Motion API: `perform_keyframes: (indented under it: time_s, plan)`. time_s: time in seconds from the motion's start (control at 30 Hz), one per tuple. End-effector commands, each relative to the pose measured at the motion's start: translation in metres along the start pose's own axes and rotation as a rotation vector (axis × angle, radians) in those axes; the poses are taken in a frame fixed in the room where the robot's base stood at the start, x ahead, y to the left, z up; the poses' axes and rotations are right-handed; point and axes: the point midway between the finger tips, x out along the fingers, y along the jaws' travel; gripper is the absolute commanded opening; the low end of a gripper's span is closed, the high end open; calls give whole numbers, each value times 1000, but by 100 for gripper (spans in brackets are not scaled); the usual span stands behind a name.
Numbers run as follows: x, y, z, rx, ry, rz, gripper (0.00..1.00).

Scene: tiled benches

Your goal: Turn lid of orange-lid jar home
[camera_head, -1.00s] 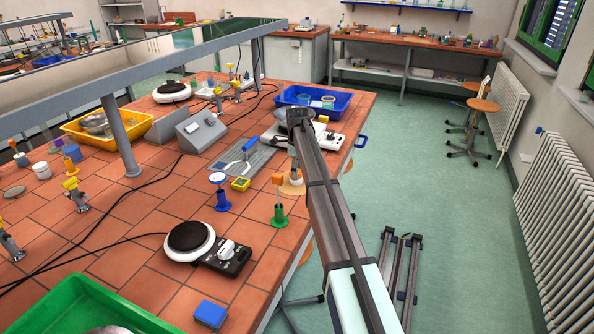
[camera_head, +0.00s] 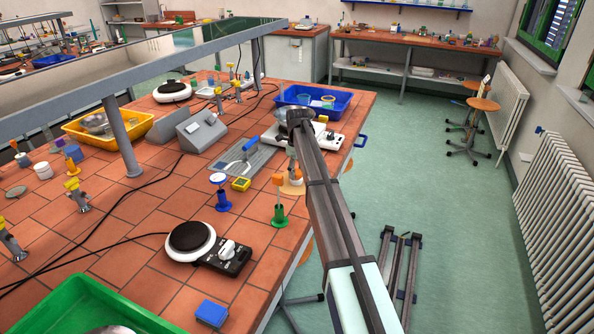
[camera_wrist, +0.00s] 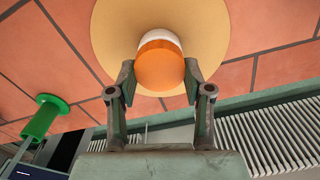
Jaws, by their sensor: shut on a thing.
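The jar's orange lid (camera_wrist: 160,66) fills the middle of the wrist view, with a white band of the jar (camera_wrist: 160,38) beyond it. The jar is over a round tan mat (camera_wrist: 113,30). My gripper (camera_wrist: 160,78) is shut on the orange lid, one finger on each side of it. In the head view the tan mat (camera_head: 292,190) lies near the bench's right edge.
A hotplate (camera_head: 192,240) is closer to me. A white device (camera_head: 330,137) and a blue tray (camera_head: 340,97) are behind. Open floor (camera_head: 420,180) is right of the bench.

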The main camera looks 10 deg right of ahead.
Motion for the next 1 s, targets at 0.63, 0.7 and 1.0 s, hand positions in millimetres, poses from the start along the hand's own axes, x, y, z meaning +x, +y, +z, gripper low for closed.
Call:
perform_keyframes:
  time_s: [0.63,0.7,1.0]
  plan:
    - [3,3,-1,385,3,5,9]
    - [4,4,-1,399,3,5,9]
    - [3,3,-1,398,2,5,80]
